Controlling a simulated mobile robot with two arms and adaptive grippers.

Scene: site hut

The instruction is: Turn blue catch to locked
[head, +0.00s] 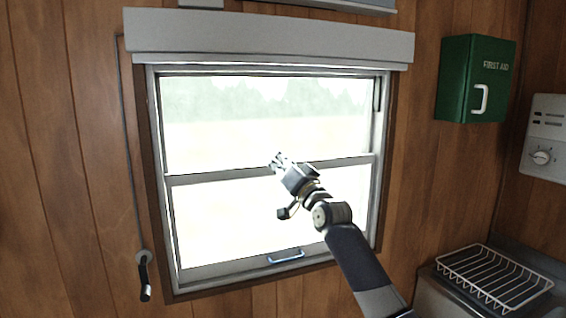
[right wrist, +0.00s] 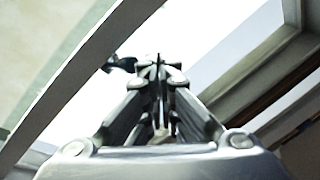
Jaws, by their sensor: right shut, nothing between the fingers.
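The sash window's middle rail (head: 215,175) crosses the pane, and my right gripper (head: 278,160) is in front of it near its middle. The right gripper is shut and empty; its closed fingertips show in the right wrist view (right wrist: 158,66). A small dark piece (right wrist: 121,63) shows just left of the fingertips there, partly against the bright rail; I cannot tell whether it is the blue catch or whether the fingers touch it. In the head view no catch is clear on the rail; my gripper and wrist cover part of it. My left gripper is not in view.
A blue pull handle (head: 286,256) is on the window's bottom rail. A crank (head: 145,278) hangs at the left wall. A green first aid box (head: 474,80), a control panel (head: 543,140) and a wire rack (head: 493,277) are at the right.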

